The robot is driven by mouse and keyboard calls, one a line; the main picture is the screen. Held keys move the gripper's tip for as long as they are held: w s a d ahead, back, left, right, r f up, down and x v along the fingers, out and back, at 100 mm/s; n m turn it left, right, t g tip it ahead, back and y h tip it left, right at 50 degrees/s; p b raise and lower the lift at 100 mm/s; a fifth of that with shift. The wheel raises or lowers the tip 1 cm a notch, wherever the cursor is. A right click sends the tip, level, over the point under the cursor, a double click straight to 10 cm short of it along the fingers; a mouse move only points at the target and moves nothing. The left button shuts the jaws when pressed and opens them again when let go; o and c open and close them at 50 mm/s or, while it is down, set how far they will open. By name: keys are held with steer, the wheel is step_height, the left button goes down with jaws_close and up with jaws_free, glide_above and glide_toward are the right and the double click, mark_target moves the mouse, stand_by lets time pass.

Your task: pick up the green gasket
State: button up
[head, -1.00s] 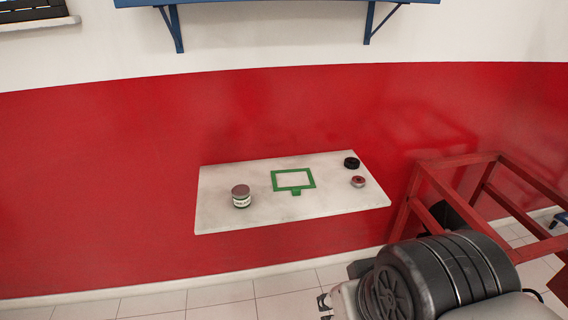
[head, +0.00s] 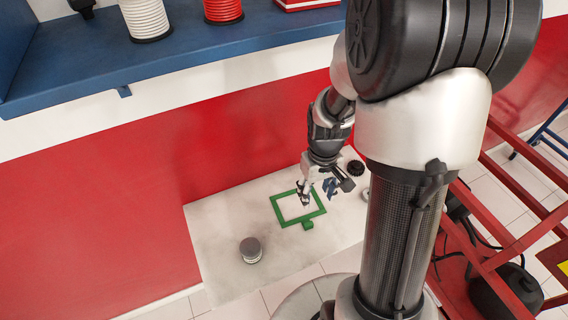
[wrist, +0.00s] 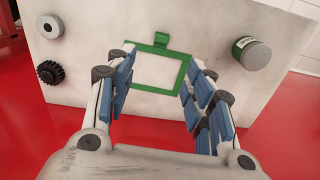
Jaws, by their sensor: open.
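The green gasket (head: 273,204) is a flat rectangular frame with a small tab, lying on a white table. In the wrist view the gasket (wrist: 158,93) lies ahead, between and beyond my fingers. My gripper (head: 318,194) is open and empty above the gasket's far right part in the head view. In the wrist view the blue-padded fingers of my gripper (wrist: 158,88) are spread wide. The fingers hide parts of the gasket's sides. I cannot tell the exact height of the gripper over the table.
The white table (head: 222,240) also holds a grey-lidded jar (head: 251,249), a black knobbed part (head: 356,167) and a small round part (wrist: 46,26). A blue shelf (head: 170,65) with spools overhangs the back. A red metal frame (head: 500,250) stands at the right.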

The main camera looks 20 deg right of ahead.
steer(key=b, duration=0.3)
glide_above(309, 224)
steer(key=f, duration=1.1)
steer(key=shift+s+d+f, duration=0.1)
steer(key=shift+s+d, duration=0.2)
steer(key=shift+s, duration=0.1)
steer(key=shift+w+a+f+b, duration=0.1)
steer(key=shift+w+f+b, duration=0.1)
steer(key=shift+f, duration=0.85)
steer(key=shift+w+a+f+b, duration=0.1)
steer(key=shift+f+b, duration=0.1)
steer(key=shift+f, duration=0.85)
steer(key=shift+w+a+f+b, duration=0.1)
steer(key=shift+w+f+b, duration=0.1)
steer(key=shift+f, duration=0.85)
steer(key=shift+s, duration=0.1)
steer(key=shift+c, duration=0.4)
jaws_close()
